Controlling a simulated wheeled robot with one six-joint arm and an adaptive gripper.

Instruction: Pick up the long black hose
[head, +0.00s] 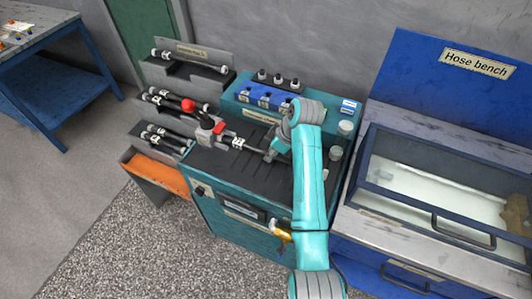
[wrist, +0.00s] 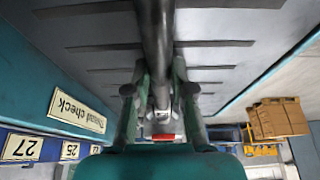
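A long black hose (wrist: 156,35) runs between the two fingers of my gripper (wrist: 160,72) in the wrist view. Both fingertips appear to press on its sides. A pale fitting and a red part show between the fingers below it. In the head view my gripper (head: 272,151) is over the grooved top of the teal bench (head: 240,172). The black hose (head: 256,150) reaches left from it, with a white tag, toward a grey block with red handles (head: 204,132). My fingers partly hide the hose, and its full length is not clear.
Racks of other tagged black hoses (head: 172,108) stand left of the bench. Blue numbered blocks (head: 265,97) are along its back, and small cups (head: 346,127) on its right. The hose bench with a glass-lidded box (head: 440,190) stands at right. A blue table (head: 50,60) is far left.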

